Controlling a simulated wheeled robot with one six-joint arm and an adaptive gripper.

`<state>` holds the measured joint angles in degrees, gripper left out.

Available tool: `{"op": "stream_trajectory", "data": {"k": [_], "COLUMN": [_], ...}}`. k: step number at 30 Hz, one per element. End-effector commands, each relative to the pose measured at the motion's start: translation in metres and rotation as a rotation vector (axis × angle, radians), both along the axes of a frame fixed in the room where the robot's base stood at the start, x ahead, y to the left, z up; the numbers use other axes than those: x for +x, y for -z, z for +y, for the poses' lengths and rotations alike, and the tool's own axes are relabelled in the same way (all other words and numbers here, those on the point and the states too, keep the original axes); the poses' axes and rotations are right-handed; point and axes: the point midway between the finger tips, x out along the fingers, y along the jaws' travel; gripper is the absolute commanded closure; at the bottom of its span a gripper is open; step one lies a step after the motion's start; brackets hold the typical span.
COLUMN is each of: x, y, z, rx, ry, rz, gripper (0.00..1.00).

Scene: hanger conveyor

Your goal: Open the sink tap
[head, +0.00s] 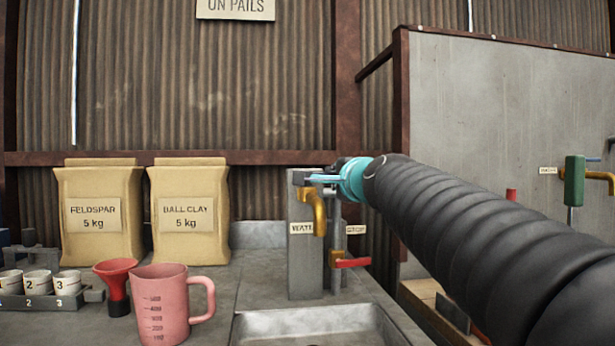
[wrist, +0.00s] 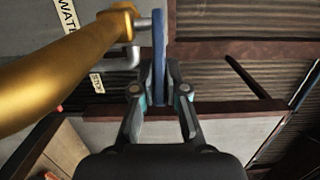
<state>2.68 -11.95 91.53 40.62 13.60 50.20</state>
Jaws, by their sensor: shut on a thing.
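The sink tap has a brass spout (head: 318,212) that curves out from a grey post (head: 303,262) above the sink (head: 320,322). In the wrist view the brass spout (wrist: 55,78) fills the left side, close to the camera. My gripper (wrist: 160,85) is shut on the tap's flat blue handle (wrist: 159,40), which stands edge-on between the two fingers. In the head view my gripper (head: 328,176) is at the top of the tap, and the arm and wrist come in from the right. The handle is mostly hidden by my gripper there.
A red lever (head: 350,263) labelled as a stop sits right of the post. A pink measuring jug (head: 172,302), a red funnel (head: 116,283) and two clay bags (head: 188,215) stand to the left. A concrete partition (head: 500,110) stands behind my arm.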

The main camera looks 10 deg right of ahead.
Motion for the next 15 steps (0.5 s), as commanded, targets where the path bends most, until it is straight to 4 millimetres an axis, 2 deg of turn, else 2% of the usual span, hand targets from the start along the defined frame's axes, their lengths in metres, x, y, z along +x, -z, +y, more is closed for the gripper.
{"op": "stream_trajectory", "data": {"k": [1,3,15], "x": [0.0001,0.0001,-0.0043], "y": [0.0,0.0,-0.0005], "z": [0.0001,0.0001,-0.001], "rx": [0.0,0.0,-0.001], "ry": [0.0,0.0,0.001], "rz": [0.0,0.0,-0.001], "gripper": [0.81,0.63,0.62]}}
